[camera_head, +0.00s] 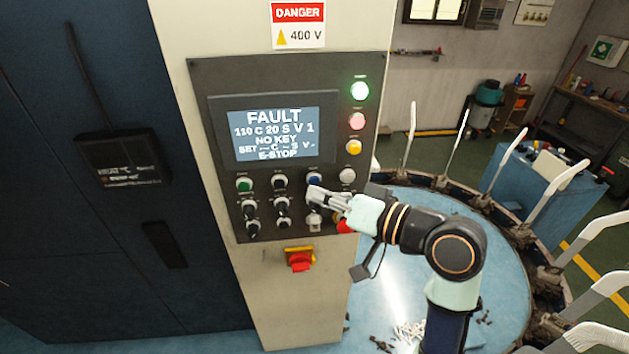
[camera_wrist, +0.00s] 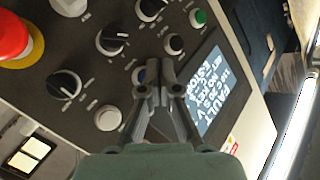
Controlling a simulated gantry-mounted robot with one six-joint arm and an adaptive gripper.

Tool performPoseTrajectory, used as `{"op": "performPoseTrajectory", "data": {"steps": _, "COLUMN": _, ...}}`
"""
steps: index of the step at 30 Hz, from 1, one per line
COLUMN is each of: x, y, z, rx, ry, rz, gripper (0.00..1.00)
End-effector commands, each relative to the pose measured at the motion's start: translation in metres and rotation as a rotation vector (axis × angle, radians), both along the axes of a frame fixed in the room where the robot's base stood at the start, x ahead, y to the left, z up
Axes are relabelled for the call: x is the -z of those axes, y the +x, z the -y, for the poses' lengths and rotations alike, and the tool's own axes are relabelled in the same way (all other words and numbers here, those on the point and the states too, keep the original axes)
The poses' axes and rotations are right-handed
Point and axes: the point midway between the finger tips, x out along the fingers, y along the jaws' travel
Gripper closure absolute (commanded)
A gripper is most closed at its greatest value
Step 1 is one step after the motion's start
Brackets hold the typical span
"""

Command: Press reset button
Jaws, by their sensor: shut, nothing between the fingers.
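The control panel (camera_head: 225,90) carries rows of buttons and knobs below its screen. A blue button (camera_head: 314,179) sits in the upper button row; its label is too small to read. My gripper (camera_head: 313,191) is shut and empty, with its fingertips at the panel just below the blue button. In the wrist view the closed fingertips (camera_wrist: 154,88) cover most of the blue button (camera_wrist: 139,75). I cannot tell whether they touch it. The screen (camera_head: 275,133) reads FAULT, NO KEY and E-STOP.
A green button (camera_head: 244,184), a black button (camera_head: 280,181) and a white button (camera_head: 347,176) share the row. Black knobs sit below. A red mushroom button (camera_head: 345,227) is close to my gripper. A red switch (camera_head: 299,261) is lower down. The green lamp (camera_head: 360,91) glows.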

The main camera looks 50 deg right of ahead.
Motion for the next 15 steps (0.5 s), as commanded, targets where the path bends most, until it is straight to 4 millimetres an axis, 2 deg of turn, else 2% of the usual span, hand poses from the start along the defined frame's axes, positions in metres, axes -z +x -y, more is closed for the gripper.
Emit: {"op": "performPoseTrajectory", "data": {"steps": 15, "x": -0.0002, "y": 0.0067, "z": 0.0054, "rx": 0.000, "ry": 0.000, "rz": 0.000, "gripper": 1.00}}
